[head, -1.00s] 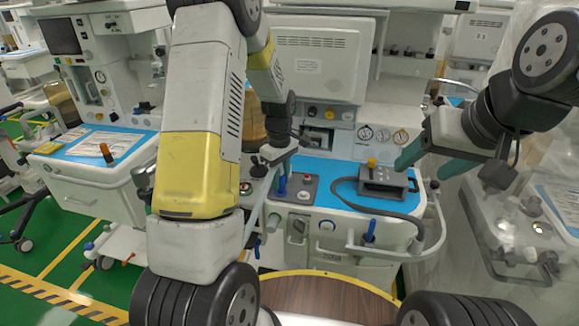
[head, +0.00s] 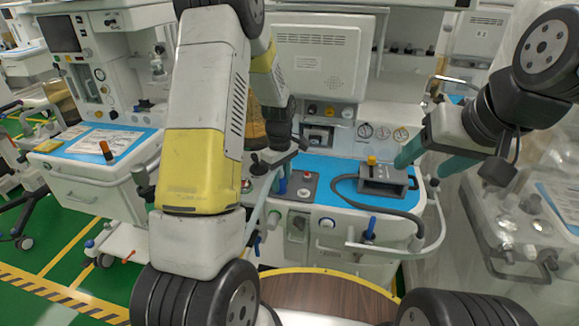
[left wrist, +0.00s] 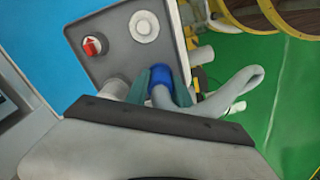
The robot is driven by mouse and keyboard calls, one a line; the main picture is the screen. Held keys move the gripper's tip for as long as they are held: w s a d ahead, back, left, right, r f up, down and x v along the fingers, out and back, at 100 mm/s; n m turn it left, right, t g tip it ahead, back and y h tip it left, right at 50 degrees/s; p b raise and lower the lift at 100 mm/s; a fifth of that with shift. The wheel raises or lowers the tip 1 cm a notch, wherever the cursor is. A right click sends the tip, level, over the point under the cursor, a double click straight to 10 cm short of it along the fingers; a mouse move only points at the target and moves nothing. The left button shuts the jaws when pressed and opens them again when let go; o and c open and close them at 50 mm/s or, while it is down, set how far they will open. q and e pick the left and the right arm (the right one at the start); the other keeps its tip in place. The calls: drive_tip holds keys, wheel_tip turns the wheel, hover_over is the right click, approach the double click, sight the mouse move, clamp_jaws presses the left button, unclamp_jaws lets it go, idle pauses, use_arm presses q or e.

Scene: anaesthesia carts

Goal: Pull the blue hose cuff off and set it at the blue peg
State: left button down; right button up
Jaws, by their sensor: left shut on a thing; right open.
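The blue hose cuff (left wrist: 159,76) sits between the teal fingers of my left gripper (left wrist: 161,82), which is shut on it. A grey hose (left wrist: 238,88) bends away from it to the right. The cuff is beside the edge of a grey panel; whether it is still on a port is hidden. In the head view the cuff (head: 282,186) shows at the panel's left edge, with my left gripper largely hidden behind my arm. The blue peg (head: 369,229) stands at the cart's front right. My right gripper (head: 422,167) is open and empty above the cart's right side.
The grey panel (left wrist: 110,58) carries a red knob (left wrist: 92,46) and a white disc. A grey box (head: 384,182) with a dark hose (head: 350,199) lies on the blue mat. A rail (head: 400,250) curves around the cart's front right, near the peg.

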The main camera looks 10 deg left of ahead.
use_arm(q)
drive_tip(key=c, duration=1)
unclamp_jaws()
drive_tip(key=shift+r, duration=0.1)
wheel_tip(320, 180, up, 7)
drive_tip(key=shift+r, duration=0.25)
